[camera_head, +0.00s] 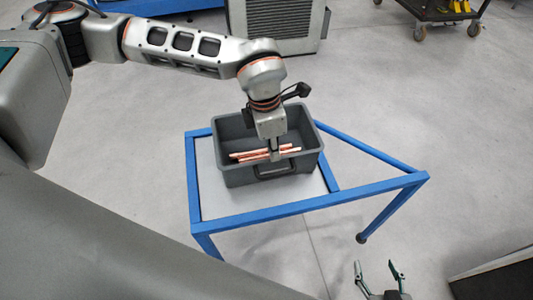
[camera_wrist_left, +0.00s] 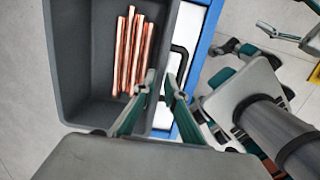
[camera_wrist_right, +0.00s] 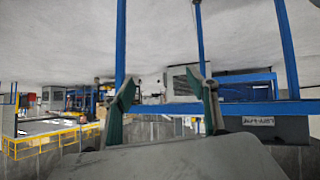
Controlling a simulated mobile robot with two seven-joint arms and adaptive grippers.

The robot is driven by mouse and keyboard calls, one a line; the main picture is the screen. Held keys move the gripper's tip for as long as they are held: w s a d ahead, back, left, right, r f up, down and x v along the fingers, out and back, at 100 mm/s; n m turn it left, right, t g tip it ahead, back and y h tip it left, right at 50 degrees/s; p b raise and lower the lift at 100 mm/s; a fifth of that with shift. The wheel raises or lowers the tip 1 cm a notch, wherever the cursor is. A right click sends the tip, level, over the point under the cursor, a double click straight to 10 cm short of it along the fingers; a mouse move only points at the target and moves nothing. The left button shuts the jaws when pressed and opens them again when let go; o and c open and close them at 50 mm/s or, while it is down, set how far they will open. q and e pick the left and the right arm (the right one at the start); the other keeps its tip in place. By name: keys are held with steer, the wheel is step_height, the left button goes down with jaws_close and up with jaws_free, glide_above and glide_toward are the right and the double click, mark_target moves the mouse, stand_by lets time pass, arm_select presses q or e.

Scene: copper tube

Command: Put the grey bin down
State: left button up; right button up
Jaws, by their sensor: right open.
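The grey bin (camera_head: 236,176) is upright over the light top of the blue-framed table (camera_head: 300,206). I cannot tell whether its base touches the top. Several copper tubes (camera_head: 262,154) lie inside it; they also show in the left wrist view (camera_wrist_left: 133,50). My left gripper (camera_head: 275,155) is at the bin's near wall, one finger inside and one outside. In the left wrist view its fingers (camera_wrist_left: 159,80) close on that wall. My right gripper (camera_head: 382,268) is open and empty, low in front of the table, apart from the bin.
The blue frame's right part (camera_head: 385,183) extends past the bin, with floor visible through it. A wheeled cart (camera_head: 432,12) stands at the back right and a grey cabinet (camera_head: 278,22) at the back. A dark-edged box (camera_head: 500,275) is at the lower right. The floor between is clear.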

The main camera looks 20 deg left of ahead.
mark_target(275, 167)
arm_select(q)
steer(key=f, duration=0.4)
steer(key=f+b, duration=0.1)
steer(key=f, duration=0.3)
steer(key=shift+w+d+f, duration=0.15)
steer(key=shift+w+f, duration=0.05)
steer(key=shift+f, duration=0.1)
steer(key=shift+w+f, duration=0.15)
steer(key=shift+f, duration=0.3)
steer(key=shift+r, duration=0.15)
jaws_close()
